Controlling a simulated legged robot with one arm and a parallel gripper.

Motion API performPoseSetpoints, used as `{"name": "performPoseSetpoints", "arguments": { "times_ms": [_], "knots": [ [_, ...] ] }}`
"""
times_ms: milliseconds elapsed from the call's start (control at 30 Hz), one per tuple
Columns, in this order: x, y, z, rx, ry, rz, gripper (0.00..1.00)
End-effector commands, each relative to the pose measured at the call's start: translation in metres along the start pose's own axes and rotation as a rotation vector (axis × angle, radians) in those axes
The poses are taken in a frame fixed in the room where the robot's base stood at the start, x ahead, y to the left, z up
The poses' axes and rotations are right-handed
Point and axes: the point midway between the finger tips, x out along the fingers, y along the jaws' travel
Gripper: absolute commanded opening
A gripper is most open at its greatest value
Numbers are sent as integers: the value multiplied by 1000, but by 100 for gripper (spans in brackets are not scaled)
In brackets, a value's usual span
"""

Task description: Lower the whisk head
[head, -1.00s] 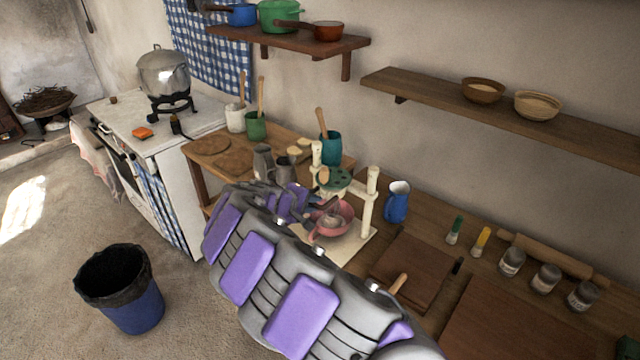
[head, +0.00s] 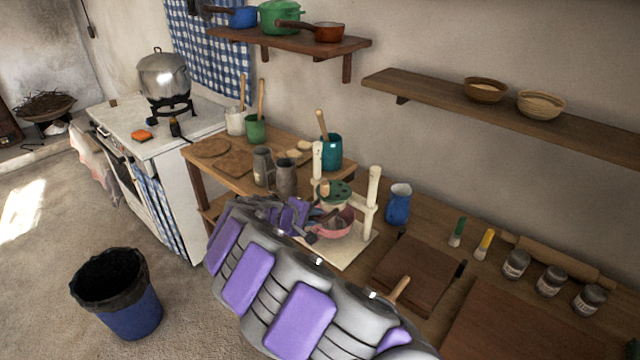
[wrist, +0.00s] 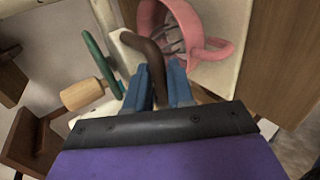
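The whisk stand has two cream posts (head: 371,200) on a pale base. Its whisk head, with a green wheel (head: 335,190), sits low between the posts. In the wrist view the green wheel (wrist: 98,62) shows at left with a wooden knob (wrist: 82,94). Whisk wires (wrist: 174,44) reach inside the pink bowl (wrist: 208,22); the bowl (head: 340,220) also shows in the head view. My gripper (wrist: 164,74) has its blue fingers close around a curved brown handle (wrist: 143,48) and appears shut on it. My arm hides part of the stand's left side in the head view.
A cutting board (head: 418,272) lies in front at right. A shelf (head: 480,104) hangs above.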

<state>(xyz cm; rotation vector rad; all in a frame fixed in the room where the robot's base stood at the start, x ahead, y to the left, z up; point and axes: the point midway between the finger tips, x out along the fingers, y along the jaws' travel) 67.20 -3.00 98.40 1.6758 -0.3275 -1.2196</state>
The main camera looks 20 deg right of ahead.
Motion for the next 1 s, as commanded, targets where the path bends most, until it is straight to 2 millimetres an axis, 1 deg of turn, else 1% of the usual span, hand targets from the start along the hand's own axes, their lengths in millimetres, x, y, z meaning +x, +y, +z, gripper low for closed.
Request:
{"name": "performPoseSetpoints", "arguments": {
  "times_ms": [33, 200, 267, 467, 567, 1000],
  "knots": [
    [1, 2, 2, 2, -5, 1, 26],
    [-1, 1, 0, 1, -2, 1, 42],
    [-2, 0, -1, 0, -1, 2, 47],
    [-4, -1, -3, -2, 0, 4, 47],
    [-9, -1, -4, -2, 1, 5, 47],
    [-48, 1, -3, -2, 1, 3, 47]
  ]
}}
